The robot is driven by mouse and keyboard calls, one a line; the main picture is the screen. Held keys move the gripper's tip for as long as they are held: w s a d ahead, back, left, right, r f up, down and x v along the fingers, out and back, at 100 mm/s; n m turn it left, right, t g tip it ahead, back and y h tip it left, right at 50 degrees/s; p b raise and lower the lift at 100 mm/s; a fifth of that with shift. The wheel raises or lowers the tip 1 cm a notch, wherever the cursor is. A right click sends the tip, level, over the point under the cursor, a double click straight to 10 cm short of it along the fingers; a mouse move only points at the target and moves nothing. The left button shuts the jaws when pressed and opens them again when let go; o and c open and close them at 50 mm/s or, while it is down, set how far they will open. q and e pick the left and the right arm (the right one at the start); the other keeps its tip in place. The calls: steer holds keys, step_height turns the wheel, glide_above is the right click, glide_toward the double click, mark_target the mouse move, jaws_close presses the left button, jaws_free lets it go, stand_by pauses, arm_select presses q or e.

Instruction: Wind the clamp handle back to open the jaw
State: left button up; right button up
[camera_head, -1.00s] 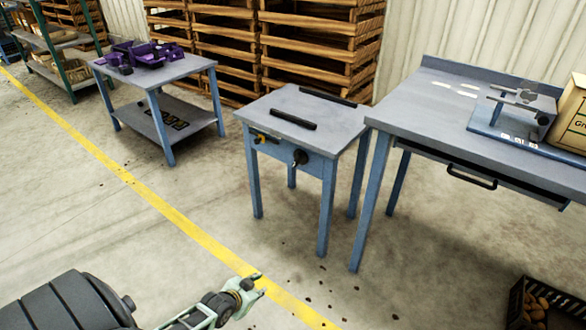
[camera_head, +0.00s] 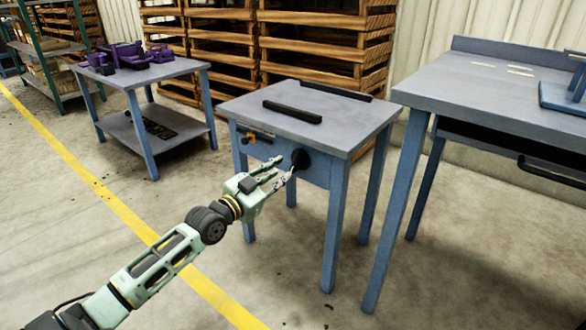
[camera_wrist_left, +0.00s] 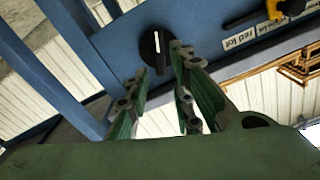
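A small blue bench (camera_head: 240,106) has a black bar (camera_head: 292,112) on its top and another (camera_head: 336,91) along the back edge. A round black knob (camera_head: 300,158) sits on its front panel. In the left wrist view the knob (camera_wrist_left: 157,50) shows a white pointer line. A yellow and black part (camera_head: 252,137) is on the panel further left; I cannot tell which part is the clamp handle. My left gripper (camera_head: 286,164) is open just in front of the knob. Its fingers (camera_wrist_left: 160,72) are apart with nothing between them, and partly overlap the knob in the head view. My right gripper is not in view.
A larger blue table (camera_head: 440,88) stands on the right, its leg close to the bench. A table (camera_head: 190,68) with purple parts (camera_head: 128,54) stands to the left. Wooden pallets (camera_head: 320,50) are stacked behind. The floor in front is clear, with a yellow line (camera_head: 130,218).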

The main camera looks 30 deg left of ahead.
mark_target(295, 163)
arm_select(q)
steer(key=shift+w+d+b, duration=0.15)
steer(key=shift+w+b, duration=0.6)
steer(key=shift+w, duration=1.05)
steer(key=shift+w+d+b, duration=0.15)
steer(key=shift+w+b, duration=0.55)
steer(key=shift+w, duration=1.1)
steer(key=shift+c, duration=0.4)
jaws_close()
